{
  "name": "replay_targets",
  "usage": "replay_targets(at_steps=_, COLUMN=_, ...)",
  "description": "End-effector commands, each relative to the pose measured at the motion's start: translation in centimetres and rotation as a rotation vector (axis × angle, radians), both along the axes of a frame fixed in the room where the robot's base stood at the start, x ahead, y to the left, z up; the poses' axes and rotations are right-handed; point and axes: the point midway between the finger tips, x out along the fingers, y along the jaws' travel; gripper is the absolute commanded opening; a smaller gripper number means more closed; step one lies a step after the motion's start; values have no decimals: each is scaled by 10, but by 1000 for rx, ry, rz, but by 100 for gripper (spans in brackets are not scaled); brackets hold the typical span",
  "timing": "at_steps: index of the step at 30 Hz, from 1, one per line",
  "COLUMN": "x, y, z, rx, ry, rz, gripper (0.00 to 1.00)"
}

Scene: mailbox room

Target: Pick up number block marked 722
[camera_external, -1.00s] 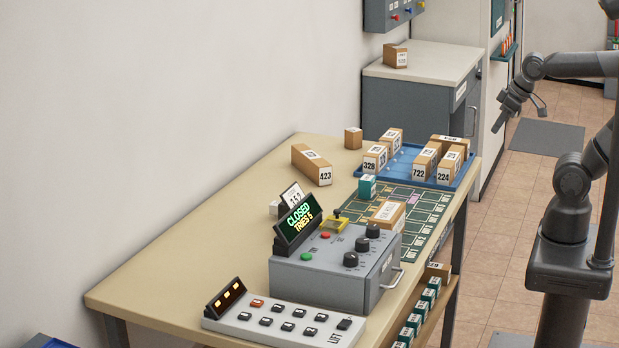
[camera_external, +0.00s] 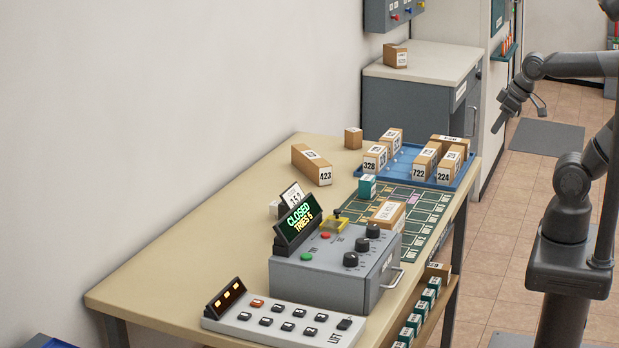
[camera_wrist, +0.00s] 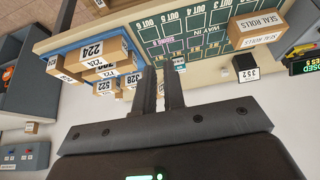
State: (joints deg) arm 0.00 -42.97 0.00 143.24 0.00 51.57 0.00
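The block marked 722 (camera_external: 421,169) is a tan block with white labels, standing at the front of a blue tray (camera_external: 395,174) at the table's far end. The tan 224 block (camera_external: 446,171) stands close to its right. In the upside-down wrist view, the 722 block (camera_wrist: 107,74) appears left of my fingers, below the 224 block (camera_wrist: 92,50). My gripper (camera_external: 497,128) hangs right of the tray, apart from the blocks. In the wrist view my gripper's two fingers (camera_wrist: 160,68) are parallel with a narrow gap and nothing between them.
The 328 block (camera_external: 372,160) stands left in the tray, with other tan blocks behind. The long 423 block (camera_external: 313,165) and a teal block (camera_external: 366,187) are nearby. A grey control box (camera_external: 335,268) occupies the near table. The aisle floor (camera_external: 490,260) is clear.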

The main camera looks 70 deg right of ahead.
Motion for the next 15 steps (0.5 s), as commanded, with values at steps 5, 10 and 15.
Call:
replay_targets(at_steps=5, x=0, y=0, z=0, rx=0, ry=0, rz=0, gripper=25)
replay_targets(at_steps=10, x=0, y=0, z=0, rx=0, ry=0, rz=0, gripper=38)
replay_targets(at_steps=15, x=0, y=0, z=0, rx=0, ry=0, rz=0, gripper=52)
